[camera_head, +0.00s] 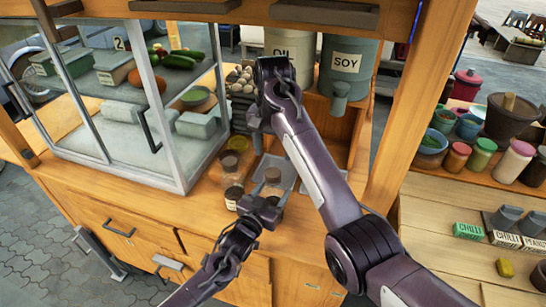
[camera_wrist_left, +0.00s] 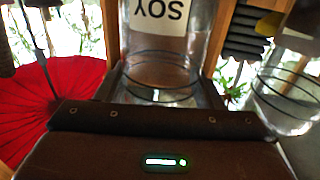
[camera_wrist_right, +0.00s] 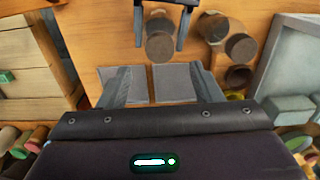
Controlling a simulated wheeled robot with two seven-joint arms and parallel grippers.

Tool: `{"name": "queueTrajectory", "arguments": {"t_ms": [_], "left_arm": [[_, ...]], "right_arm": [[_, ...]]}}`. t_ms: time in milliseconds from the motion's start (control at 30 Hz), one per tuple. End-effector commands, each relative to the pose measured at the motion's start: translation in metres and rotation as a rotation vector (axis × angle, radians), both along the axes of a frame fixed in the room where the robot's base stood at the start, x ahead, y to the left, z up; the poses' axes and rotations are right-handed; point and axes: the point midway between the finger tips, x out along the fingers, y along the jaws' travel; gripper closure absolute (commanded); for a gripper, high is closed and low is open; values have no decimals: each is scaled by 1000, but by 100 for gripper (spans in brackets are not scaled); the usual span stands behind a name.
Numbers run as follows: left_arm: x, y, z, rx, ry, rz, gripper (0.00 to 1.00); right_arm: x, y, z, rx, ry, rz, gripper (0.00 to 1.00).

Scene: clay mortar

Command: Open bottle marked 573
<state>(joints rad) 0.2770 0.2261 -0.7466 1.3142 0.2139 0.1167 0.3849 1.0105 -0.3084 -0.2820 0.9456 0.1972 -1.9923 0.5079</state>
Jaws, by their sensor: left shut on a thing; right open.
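A glass bottle with a round brown lid (camera_head: 272,174) stands upright near the counter's front edge; its lid also shows in the right wrist view (camera_wrist_right: 160,47). My left gripper (camera_head: 268,200) is shut on this bottle from the front. In the left wrist view, clear glass (camera_wrist_left: 160,65) fills the space between the fingers, with upside-down SOY lettering in line with it. I cannot read 573 anywhere. My right gripper (camera_head: 256,130) is open and empty, pointing down above and behind the held bottle; its fingers (camera_wrist_right: 160,85) frame a grey tray (camera_wrist_right: 174,82).
More lidded bottles (camera_head: 233,190) stand just left of the held one. A glass display case (camera_head: 130,100) fills the counter's left. Large OIL (camera_head: 290,45) and SOY (camera_head: 346,65) canisters stand behind. A wooden post (camera_head: 425,100) is at right, with a shelf of jars beyond.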

Motion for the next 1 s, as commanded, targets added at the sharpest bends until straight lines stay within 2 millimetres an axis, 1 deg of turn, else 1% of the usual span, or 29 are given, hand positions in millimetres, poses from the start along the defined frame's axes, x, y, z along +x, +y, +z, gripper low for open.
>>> {"name": "queueTrajectory", "arguments": {"t_ms": [67,167,267,600,700,833,1000], "left_arm": [[0,0,1,-1,-2,0,100],[0,0,1,-1,-2,0,100],[0,0,1,-1,-2,0,100],[0,0,1,-1,-2,0,100],[0,0,1,-1,-2,0,100],[0,0,1,-1,-2,0,100],[0,0,1,-1,-2,0,100]], "right_arm": [[0,0,5,1,0,-29,41],[0,0,3,1,2,-36,41],[-1,0,-5,1,3,-35,41],[-1,0,-57,1,4,-34,41],[-1,0,-67,1,2,-33,41],[-1,0,-74,1,1,-33,41],[0,0,-76,2,0,-33,41]]}}
